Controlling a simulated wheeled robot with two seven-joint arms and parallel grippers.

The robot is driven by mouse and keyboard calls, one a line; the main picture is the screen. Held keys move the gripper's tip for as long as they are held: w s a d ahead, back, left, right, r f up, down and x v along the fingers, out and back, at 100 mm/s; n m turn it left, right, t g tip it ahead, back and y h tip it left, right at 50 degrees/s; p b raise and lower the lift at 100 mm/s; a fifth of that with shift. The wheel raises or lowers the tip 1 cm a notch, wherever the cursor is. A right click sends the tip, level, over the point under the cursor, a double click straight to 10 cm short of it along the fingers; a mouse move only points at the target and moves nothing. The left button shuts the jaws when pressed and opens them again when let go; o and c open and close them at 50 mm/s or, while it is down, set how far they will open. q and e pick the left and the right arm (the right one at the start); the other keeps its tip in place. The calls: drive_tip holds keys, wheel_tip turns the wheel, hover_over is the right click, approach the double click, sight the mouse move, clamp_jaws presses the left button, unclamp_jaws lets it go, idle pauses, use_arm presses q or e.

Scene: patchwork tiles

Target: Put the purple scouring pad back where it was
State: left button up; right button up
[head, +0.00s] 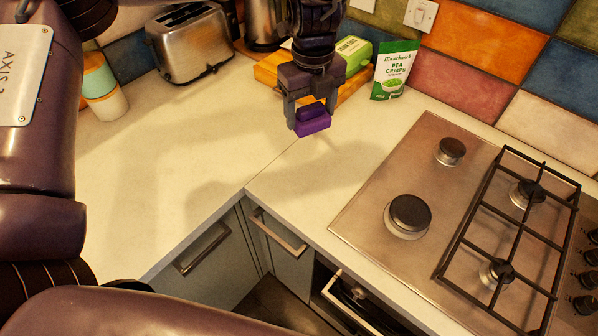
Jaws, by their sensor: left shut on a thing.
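The purple scouring pad (313,121) is a small block held between the fingers of my left gripper (311,117). The gripper points down and is shut on the pad, which appears to be above the pale worktop near its inner corner. The pad's upper part is partly hidden by the fingers. My right gripper does not show in the head view.
A wooden board (267,70), a green carton (355,54) and a pea crisps bag (393,70) stand behind. A toaster (190,44) and stacked cups (103,88) are at left, a gas hob (440,190) at right. The left worktop (170,160) is clear.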

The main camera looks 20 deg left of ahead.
sight(311, 129)
use_arm(q)
wheel_tip(311, 129, down, 5)
drive_tip(key=shift+d+f, duration=0.1)
wheel_tip(311, 129, down, 8)
drive_tip(key=shift+w+f, duration=0.1)
drive_tip(key=shift+f, duration=0.5)
wheel_tip(311, 129, down, 3)
drive_tip(key=shift+f+b, duration=0.15)
drive_tip(key=shift+b, duration=0.3)
drive_tip(key=shift+f, duration=0.2)
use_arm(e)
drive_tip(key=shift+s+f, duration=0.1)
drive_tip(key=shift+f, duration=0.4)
